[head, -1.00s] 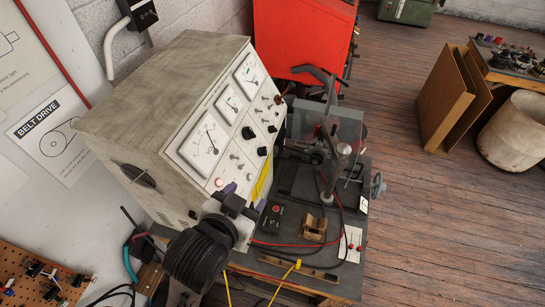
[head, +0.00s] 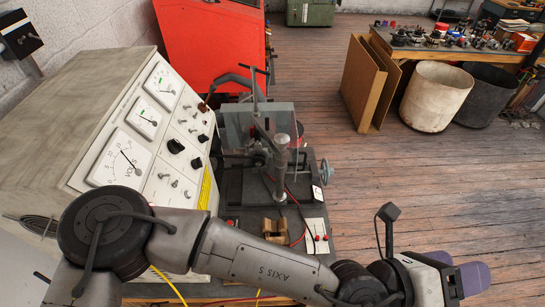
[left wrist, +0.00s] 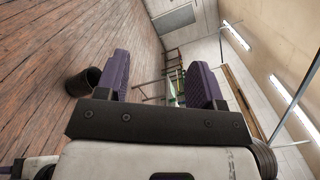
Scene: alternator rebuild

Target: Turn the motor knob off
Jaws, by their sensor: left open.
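The grey test bench cabinet (head: 75,120) stands at the left with a sloped panel of dials, switches and knobs. Two black knobs, an upper one (head: 176,146) and a lower one (head: 196,163), show on the panel. I cannot read which is the motor knob or how it is set. My left gripper (head: 468,274) is at the lower right, over the floor and far from the panel. Its purple fingers are open and empty in the left wrist view (left wrist: 160,84). My left arm crosses in front of the cabinet's lower part. My right gripper is not in view.
A belt rig with a clear guard (head: 240,125) stands on the bench right of the panel. A red cabinet (head: 205,45) is behind. A cardboard sheet (head: 362,85), a pale bin (head: 437,95) and a dark bin (head: 492,97) stand right. Open floor lies between.

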